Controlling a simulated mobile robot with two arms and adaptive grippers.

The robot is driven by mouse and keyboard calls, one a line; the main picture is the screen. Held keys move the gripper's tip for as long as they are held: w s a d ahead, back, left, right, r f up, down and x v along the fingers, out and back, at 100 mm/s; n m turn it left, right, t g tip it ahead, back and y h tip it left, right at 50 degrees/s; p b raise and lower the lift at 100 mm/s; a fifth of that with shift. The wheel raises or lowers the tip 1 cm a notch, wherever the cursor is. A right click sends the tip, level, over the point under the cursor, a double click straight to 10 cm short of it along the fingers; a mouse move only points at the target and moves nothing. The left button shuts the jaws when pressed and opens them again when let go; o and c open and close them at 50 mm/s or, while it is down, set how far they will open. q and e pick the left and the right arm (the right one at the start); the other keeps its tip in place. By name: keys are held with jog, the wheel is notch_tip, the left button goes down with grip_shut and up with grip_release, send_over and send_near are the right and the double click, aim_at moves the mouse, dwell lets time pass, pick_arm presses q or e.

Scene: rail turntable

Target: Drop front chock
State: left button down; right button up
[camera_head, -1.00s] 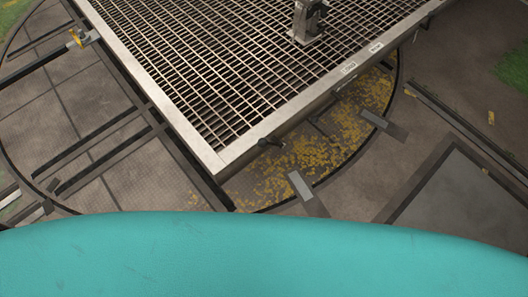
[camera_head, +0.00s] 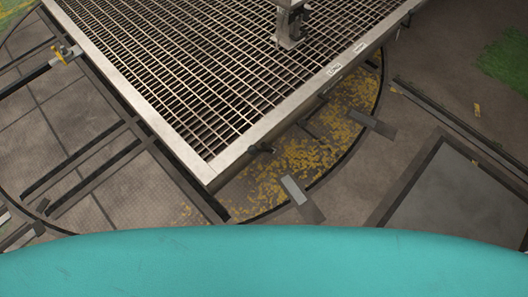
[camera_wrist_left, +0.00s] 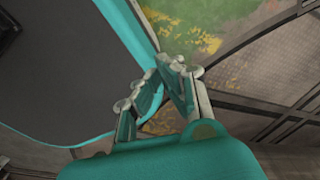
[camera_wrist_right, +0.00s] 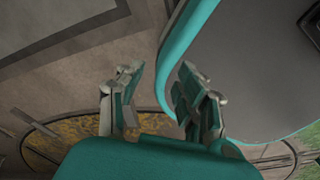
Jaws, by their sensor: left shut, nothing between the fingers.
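No object can be surely told as the front chock. A small yellow-and-metal piece (camera_head: 66,53) sits on a dark rail at the upper left of the head view. My left gripper (camera_wrist_left: 166,80) shows in the left wrist view with its fingers together and nothing between them. My right gripper (camera_wrist_right: 157,82) shows in the right wrist view with its fingers apart and empty. Both are close to my own teal body, and neither shows in the head view.
A large grated deck (camera_head: 232,158) with a metal post (camera_head: 290,25) fills the upper middle. Below it is the round turntable floor, with yellow leaves (camera_head: 305,152) and dark rails (camera_head: 90,175). A grey plate (camera_head: 294,190) lies at its edge. A framed grey panel (camera_head: 455,205) is at right.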

pick_arm(q)
jog(key=shift+w, duration=0.2)
